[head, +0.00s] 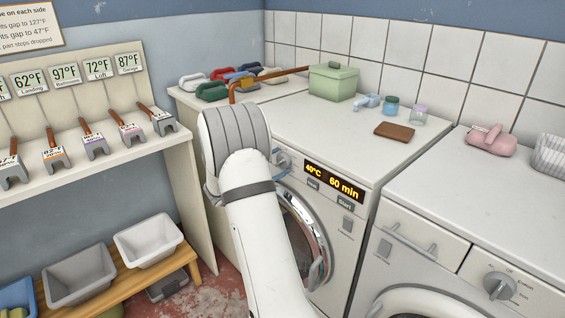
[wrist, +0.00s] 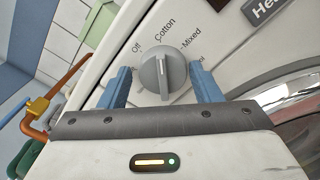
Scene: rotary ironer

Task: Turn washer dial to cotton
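The washer dial (wrist: 164,74) is a round grey knob with a ridge and a white line, on the white panel of the left machine (head: 375,165). In the wrist view, labels Off, Cotton and Mixed and a partly hidden one curve around it. Its white line points up, roughly at the start of the Cotton label. My gripper (wrist: 163,86) is open, with one blue finger on each side of the dial and visible gaps between. Whether the fingertips reach beside the knob or stay short is unclear. In the head view my arm hides most of the dial.
The left machine's display (head: 334,181) reads 40°C and 60 min, with buttons below. A second machine on the right has its own dial (head: 499,286). A green pot (head: 333,82), jars and a brown wallet-like item (head: 394,130) stand on top. An orange pipe (wrist: 70,77) runs at left.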

